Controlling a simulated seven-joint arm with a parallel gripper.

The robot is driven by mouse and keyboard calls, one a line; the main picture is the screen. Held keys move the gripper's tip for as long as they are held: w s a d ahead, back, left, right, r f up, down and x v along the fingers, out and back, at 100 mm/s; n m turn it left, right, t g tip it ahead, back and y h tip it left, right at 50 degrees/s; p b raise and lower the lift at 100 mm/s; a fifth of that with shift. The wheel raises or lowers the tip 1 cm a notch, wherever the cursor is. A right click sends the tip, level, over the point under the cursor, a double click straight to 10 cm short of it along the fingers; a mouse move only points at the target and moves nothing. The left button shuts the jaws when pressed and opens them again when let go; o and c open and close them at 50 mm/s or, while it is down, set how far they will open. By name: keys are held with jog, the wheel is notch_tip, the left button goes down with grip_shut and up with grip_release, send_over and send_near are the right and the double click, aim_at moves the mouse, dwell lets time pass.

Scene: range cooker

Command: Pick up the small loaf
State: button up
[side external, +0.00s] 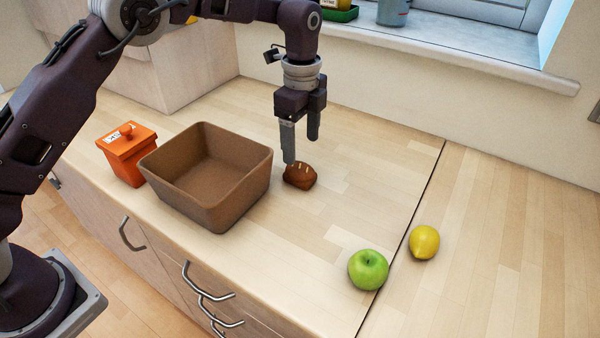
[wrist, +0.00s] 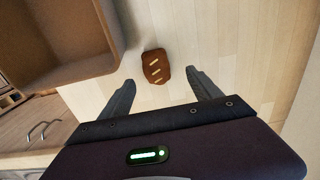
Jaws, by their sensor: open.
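The small loaf (side external: 300,175) is dark brown with pale slashes on top and lies on the wooden counter, just right of the brown bin. In the wrist view the loaf (wrist: 156,66) lies ahead of the fingertips, roughly in line with the gap between them. My gripper (side external: 302,150) points down above the counter with its fingers apart and empty. In the side view one fingertip overlaps the loaf's upper left edge; I cannot tell whether it touches. The open fingers also show in the wrist view (wrist: 163,82).
The open brown bin (side external: 187,206) stands left of the loaf, with an orange lidded canister (side external: 127,158) beyond it. A green apple (side external: 368,270) and a yellow lemon (side external: 424,242) lie at the right. The counter between loaf and apple is clear. A window ledge (side external: 470,60) runs behind.

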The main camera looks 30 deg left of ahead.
aim_at(300, 166)
jog(key=f, duration=0.7)
jog(key=shift+s, duration=0.4)
jog(key=c, duration=1.4)
